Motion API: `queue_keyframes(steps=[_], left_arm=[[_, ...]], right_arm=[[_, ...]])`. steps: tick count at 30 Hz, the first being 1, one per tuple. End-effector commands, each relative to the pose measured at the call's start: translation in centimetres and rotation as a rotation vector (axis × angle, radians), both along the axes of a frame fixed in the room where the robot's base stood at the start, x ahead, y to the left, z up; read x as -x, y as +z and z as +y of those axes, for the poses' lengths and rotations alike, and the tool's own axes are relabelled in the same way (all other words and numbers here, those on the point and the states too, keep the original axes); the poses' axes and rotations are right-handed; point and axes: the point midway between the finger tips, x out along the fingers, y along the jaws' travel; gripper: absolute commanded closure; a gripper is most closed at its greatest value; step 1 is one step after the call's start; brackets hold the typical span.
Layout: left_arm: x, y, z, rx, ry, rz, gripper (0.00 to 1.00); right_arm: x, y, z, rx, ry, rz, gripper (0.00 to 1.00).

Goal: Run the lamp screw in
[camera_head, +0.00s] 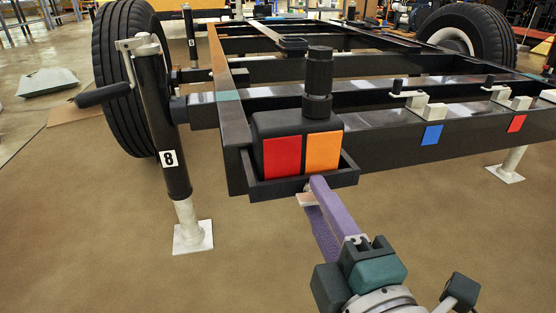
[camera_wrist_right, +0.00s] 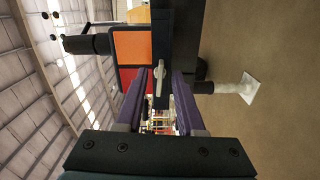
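The lamp (camera_head: 297,143) is a black block with a red and an orange square, seated in a black tray-like bracket (camera_head: 255,190) at the frame's corner. It also shows in the wrist view (camera_wrist_right: 132,47). A light-grey winged screw (camera_wrist_right: 158,77), which I take as the lamp screw, stands at the bracket in the wrist view. In the head view a pale piece (camera_head: 306,200) beside the fingertips may be its wing. My right gripper (camera_head: 313,193) is just below the bracket, its purple fingers apart on either side of the screw (camera_wrist_right: 157,85). Contact is not visible. My left gripper is out of view.
A black jack post (camera_head: 172,120) marked 8, with a crank handle (camera_head: 102,95), stands left of the lamp. A tyre (camera_head: 125,75) is behind it. A black knobbed cylinder (camera_head: 318,80) rises behind the lamp. The floor (camera_head: 130,255) in front is clear.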

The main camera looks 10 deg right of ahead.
Motion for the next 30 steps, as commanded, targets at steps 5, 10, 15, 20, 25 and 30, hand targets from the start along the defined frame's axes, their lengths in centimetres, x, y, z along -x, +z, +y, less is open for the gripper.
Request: queue_keyframes(steps=[5, 10, 15, 20, 25, 30], left_arm=[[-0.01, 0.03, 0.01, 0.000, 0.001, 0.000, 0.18], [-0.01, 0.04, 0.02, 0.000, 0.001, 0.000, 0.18], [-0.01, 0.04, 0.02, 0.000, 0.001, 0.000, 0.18], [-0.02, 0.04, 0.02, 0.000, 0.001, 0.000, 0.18], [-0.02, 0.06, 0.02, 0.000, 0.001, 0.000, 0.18], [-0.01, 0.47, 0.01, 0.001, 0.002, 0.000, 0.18]], right_arm=[[0.02, 0.03, 0.01, 0.000, 0.000, 0.000, 0.72], [0.03, 0.02, 0.00, 0.000, 0.000, 0.000, 0.91], [0.04, 0.02, -0.01, 0.000, 0.000, -0.001, 1.00], [0.04, 0.02, -0.01, 0.000, -0.001, -0.001, 1.00], [0.04, 0.03, -0.02, 0.000, -0.001, -0.001, 1.00], [0.04, 0.13, -0.03, -0.018, -0.001, 0.001, 1.00]])
